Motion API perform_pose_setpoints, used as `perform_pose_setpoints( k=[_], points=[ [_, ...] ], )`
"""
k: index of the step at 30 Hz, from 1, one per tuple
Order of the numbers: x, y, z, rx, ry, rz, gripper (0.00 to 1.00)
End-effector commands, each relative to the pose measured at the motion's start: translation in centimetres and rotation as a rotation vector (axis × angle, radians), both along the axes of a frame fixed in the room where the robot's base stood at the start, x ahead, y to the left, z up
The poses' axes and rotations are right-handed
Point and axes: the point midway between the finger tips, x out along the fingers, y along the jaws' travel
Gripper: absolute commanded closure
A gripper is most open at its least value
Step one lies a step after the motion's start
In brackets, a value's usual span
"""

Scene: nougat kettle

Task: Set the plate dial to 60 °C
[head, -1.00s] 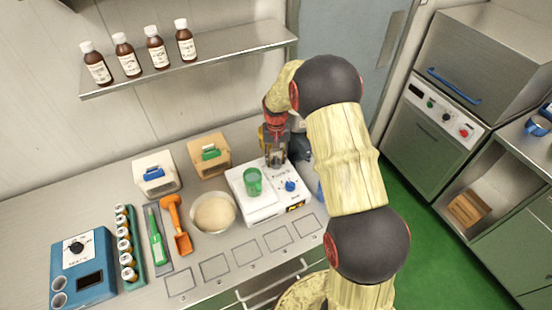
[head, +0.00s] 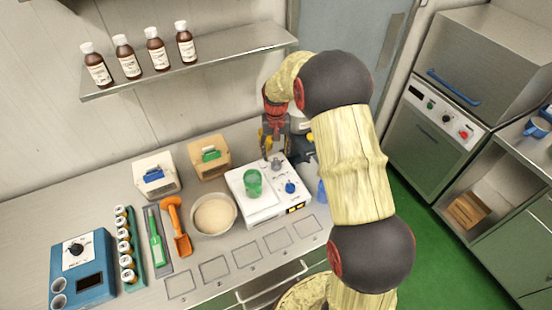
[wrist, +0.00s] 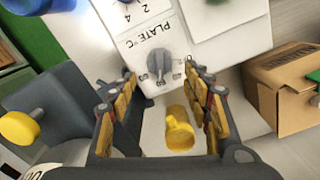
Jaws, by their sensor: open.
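The plate dial (wrist: 158,64) is a grey knob on the white hotplate (wrist: 125,25), beside the printed words "PLATE °C". Its scale marks are too small to read. In the head view the grey dial (head: 277,163) shows at the back edge of the hotplate (head: 258,215). My gripper (head: 277,152) is open just above the dial. In the wrist view my gripper (wrist: 161,80) has its fingers spread on either side of the dial, with a gap to each and nothing held.
A green mug (head: 253,184) stands on the hotplate near a blue knob (head: 290,187). A dark grey device with a yellow knob (wrist: 20,128) is left, a cardboard box (wrist: 285,85) right.

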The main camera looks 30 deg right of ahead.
Motion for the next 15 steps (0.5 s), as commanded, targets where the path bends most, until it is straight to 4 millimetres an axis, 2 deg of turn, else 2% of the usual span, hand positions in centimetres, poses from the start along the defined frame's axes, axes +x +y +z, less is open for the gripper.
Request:
perform_pose_setpoints(
  k=[1,6,10,15],
  points=[
    [0.0,0.0,1.2,-0.001,-0.002,0.000,0.51],
    [0.0,0.0,4.4,0.000,-0.001,0.000,0.51],
    [0.0,0.0,6.0,0.000,0.000,0.000,0.51],
    [0.0,0.0,7.1,0.000,0.001,0.000,0.51]
  ],
)
